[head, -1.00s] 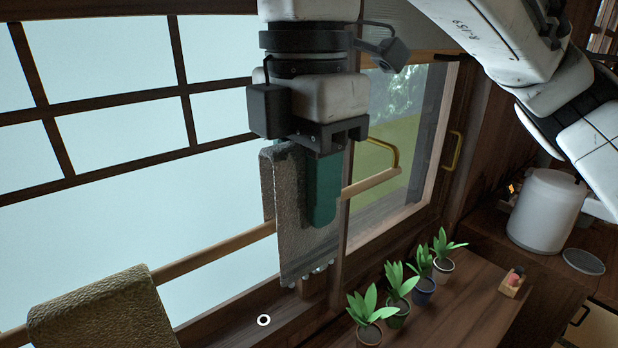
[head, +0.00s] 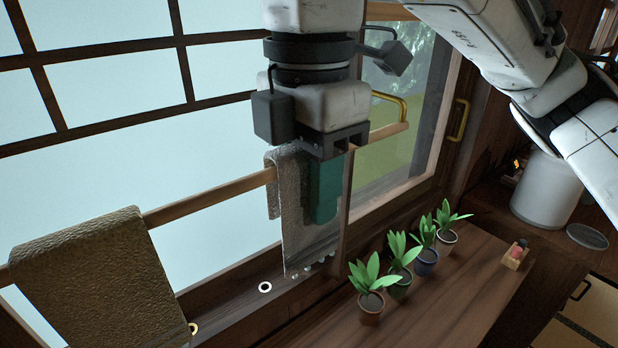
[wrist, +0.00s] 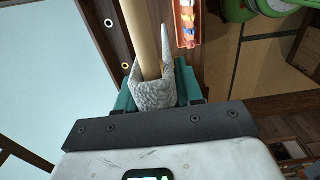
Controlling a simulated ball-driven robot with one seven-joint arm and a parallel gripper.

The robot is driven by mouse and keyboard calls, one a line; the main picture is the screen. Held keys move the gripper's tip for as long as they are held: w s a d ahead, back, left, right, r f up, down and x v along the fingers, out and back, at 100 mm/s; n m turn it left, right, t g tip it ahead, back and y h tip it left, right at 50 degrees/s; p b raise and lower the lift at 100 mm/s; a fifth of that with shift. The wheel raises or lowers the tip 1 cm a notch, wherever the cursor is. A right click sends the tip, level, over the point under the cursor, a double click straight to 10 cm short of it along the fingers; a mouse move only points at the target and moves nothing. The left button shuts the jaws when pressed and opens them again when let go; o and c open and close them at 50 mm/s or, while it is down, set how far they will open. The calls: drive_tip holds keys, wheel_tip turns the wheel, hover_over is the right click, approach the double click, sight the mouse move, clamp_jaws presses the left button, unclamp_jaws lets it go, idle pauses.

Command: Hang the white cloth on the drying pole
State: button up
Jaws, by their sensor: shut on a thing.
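The white cloth (head: 300,220), greyish in this light, hangs folded over the drying pole (head: 205,197). Its long front part hangs down and a shorter part shows behind the pole. In the wrist view, the pole (wrist: 143,38) runs into the fold of the cloth (wrist: 155,92). My gripper (head: 323,190) points down, shut on the cloth near its upper fold. Its teal fingers sit on both sides of the cloth in the wrist view. Whether the fold rests fully on the pole is hidden by the fingers.
A brown cloth (head: 90,275) hangs on the pole at the left. A brass bracket (head: 395,100) holds the pole's far end. Several potted plants (head: 372,300) stand on the wooden counter (head: 450,290) at right. A window lies behind the pole.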

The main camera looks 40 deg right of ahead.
drive_tip(key=o, duration=1.1)
wheel_tip(320, 180, up, 11)
drive_tip(key=shift+f+p, duration=0.1)
drive_tip(key=shift+p, duration=0.3)
